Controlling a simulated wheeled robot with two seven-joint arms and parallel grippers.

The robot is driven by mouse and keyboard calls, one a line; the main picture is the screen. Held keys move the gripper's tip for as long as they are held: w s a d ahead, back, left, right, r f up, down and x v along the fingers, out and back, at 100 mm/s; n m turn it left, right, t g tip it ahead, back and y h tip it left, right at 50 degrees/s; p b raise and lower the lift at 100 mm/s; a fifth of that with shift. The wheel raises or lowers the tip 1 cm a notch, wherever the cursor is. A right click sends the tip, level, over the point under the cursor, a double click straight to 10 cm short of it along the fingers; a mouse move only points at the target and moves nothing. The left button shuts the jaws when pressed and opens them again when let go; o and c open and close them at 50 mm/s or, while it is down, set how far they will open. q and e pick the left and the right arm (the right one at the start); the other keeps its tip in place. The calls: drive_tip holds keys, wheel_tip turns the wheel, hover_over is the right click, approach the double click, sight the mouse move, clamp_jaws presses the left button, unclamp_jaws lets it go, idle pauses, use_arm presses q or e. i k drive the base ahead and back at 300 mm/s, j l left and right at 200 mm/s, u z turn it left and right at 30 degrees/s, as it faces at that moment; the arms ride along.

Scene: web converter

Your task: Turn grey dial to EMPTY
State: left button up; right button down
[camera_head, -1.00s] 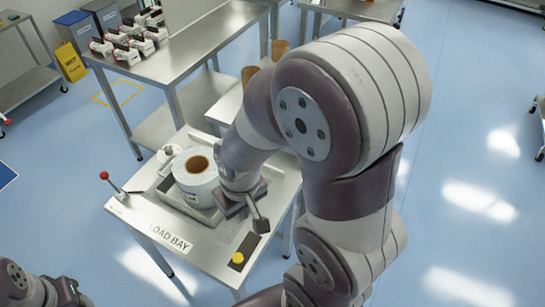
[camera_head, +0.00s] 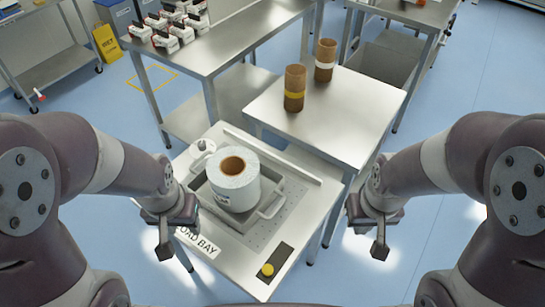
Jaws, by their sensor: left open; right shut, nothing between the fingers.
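A small light-grey round knob (camera_head: 202,148), which may be the grey dial, sits at the back left corner of the LOAD BAY table (camera_head: 225,262). Its markings are too small to read. My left gripper (camera_head: 164,248) hangs at the table's left front edge, apart from the knob and empty; its fingers are seen nearly edge-on. My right gripper (camera_head: 380,248) hangs clear of the table on the right, shut and empty.
A large white roll (camera_head: 233,185) stands in a grey handled tray (camera_head: 272,208) on the table. A yellow button (camera_head: 267,270) is at the front right. A side table holds two brown cores (camera_head: 294,88) (camera_head: 325,60). A longer steel bench (camera_head: 215,45) stands behind.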

sight(202, 145)
drive_tip(key=k+l+z, duration=0.1)
drive_tip(key=k+z, duration=0.2)
drive_tip(key=k, duration=0.4)
drive_tip(key=i+j+z, duration=0.1)
drive_tip(key=j+z, duration=0.15)
drive_tip(key=z, duration=0.2)
drive_tip(key=j+z, duration=0.3)
drive_tip(key=z, duration=0.15)
drive_tip(key=j+z, duration=0.35)
drive_tip(key=z, duration=0.15)
drive_tip(key=j+z, duration=0.45)
drive_tip(key=k+j, duration=0.1)
drive_tip(key=j, duration=0.3)
drive_tip(key=k+j, duration=0.15)
drive_tip(key=j, duration=0.25)
drive_tip(key=k+j, duration=0.1)
drive_tip(key=j, duration=0.25)
drive_tip(key=k+j, duration=0.1)
drive_tip(key=j, duration=0.3)
drive_tip(key=k+j, duration=0.1)
drive_tip(key=j, duration=0.3)
